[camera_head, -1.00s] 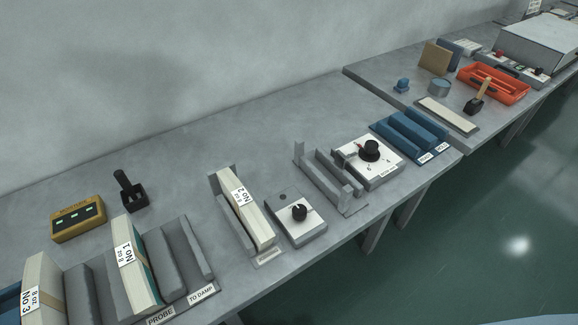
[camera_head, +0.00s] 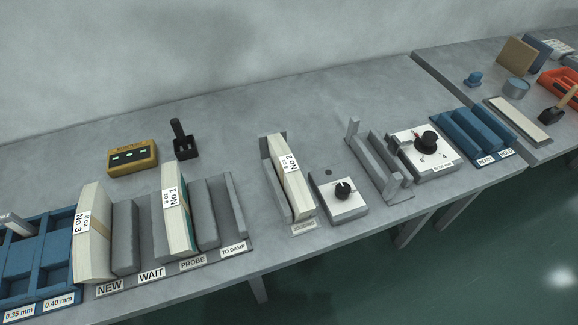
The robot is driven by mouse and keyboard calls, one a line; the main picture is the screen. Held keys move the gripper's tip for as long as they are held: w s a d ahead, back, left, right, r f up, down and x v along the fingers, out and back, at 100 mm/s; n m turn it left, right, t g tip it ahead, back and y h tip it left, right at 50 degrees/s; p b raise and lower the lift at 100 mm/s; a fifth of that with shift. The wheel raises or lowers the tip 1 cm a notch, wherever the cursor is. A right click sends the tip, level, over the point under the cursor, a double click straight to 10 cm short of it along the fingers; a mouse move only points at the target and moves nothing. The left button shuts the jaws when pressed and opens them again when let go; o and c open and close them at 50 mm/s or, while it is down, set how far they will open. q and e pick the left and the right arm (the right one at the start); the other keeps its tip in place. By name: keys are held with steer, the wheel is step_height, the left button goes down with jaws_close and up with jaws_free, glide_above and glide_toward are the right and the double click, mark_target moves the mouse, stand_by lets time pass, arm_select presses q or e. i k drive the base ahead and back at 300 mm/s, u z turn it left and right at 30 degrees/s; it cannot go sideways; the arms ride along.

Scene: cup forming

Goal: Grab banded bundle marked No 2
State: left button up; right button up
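A bundle marked No 1 (camera_head: 178,222) stands in the grey slotted rack to the left. A bundle marked No 3 (camera_head: 92,235) stands at the rack's left end. Neither gripper shows in this view.
The grey rack (camera_head: 125,236) is labelled NEW, WAIT, PROBE and TO DAMP. A dial box (camera_head: 339,196) stands close right of the No 2 holder. A yellow meter (camera_head: 132,158) and black stand (camera_head: 184,146) sit behind. Bare bench (camera_head: 330,105) lies behind No 2.

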mark_target(299, 199)
steer(key=k, duration=1.3)
steer(key=u, duration=0.6)
steer(key=i, duration=1.4)
steer(key=z, duration=0.6)
